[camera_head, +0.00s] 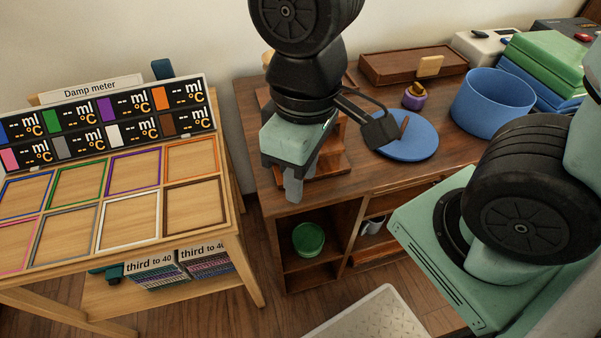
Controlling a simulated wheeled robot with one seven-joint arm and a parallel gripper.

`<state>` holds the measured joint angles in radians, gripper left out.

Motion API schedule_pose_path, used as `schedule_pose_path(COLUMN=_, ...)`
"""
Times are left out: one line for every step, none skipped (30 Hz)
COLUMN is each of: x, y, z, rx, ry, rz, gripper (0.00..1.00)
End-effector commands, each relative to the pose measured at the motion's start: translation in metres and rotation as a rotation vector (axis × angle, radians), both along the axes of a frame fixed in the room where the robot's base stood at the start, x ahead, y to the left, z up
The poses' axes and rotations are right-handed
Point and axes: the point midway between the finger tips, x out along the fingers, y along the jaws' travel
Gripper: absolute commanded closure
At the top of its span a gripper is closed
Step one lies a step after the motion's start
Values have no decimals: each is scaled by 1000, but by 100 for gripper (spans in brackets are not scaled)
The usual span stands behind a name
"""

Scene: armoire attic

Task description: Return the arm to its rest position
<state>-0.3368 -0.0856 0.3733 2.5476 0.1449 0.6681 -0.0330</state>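My gripper (293,190) hangs pointing down in the upper middle of the head view, at the left end of the brown wooden cabinet. My arm comes down to it from the top edge. The fingers show almost edge-on and overlap, so I cannot tell whether they are open or shut. I see no object held between them. The gripper hides part of a wooden stepped rack (331,165) behind it.
A blue disc (412,143), a purple jar (413,98) and a blue bowl (491,105) stand on the cabinet top (380,182). A table with coloured frames (128,226) and a damp meter panel (110,130) is at left. A green round container (308,238) sits on a cabinet shelf.

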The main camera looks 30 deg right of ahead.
Motion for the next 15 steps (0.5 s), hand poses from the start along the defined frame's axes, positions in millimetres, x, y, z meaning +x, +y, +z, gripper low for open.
schedule_pose_path(x=-5, y=4, z=2, rx=0, ry=-16, rz=22, gripper=68)
schedule_pose_path(x=-7, y=5, z=2, rx=1, ry=-24, rz=29, gripper=68)
schedule_pose_path(x=-9, y=6, z=3, rx=0, ry=-30, rz=36, gripper=68)
schedule_pose_path(x=-9, y=7, z=3, rx=1, ry=-33, rz=38, gripper=68)
schedule_pose_path(x=-10, y=7, z=3, rx=1, ry=-34, rz=39, gripper=68)
schedule_pose_path(x=-10, y=7, z=3, rx=0, ry=-35, rz=39, gripper=68)
schedule_pose_path(x=-10, y=7, z=3, rx=0, ry=-35, rz=39, gripper=68)
schedule_pose_path(x=-10, y=7, z=3, rx=0, ry=-35, rz=39, gripper=68)
schedule_pose_path(x=-10, y=7, z=3, rx=0, ry=-33, rz=38, gripper=68)
schedule_pose_path(x=-10, y=7, z=3, rx=0, ry=-33, rz=38, gripper=68)
schedule_pose_path(x=-10, y=7, z=3, rx=0, ry=-33, rz=38, gripper=68)
schedule_pose_path(x=-10, y=7, z=3, rx=0, ry=-33, rz=38, gripper=68)
schedule_pose_path(x=-10, y=7, z=4, rx=0, ry=-33, rz=38, gripper=68)
schedule_pose_path(x=-10, y=7, z=6, rx=0, ry=-33, rz=38, gripper=68)
schedule_pose_path(x=-10, y=7, z=9, rx=0, ry=-33, rz=38, gripper=68)
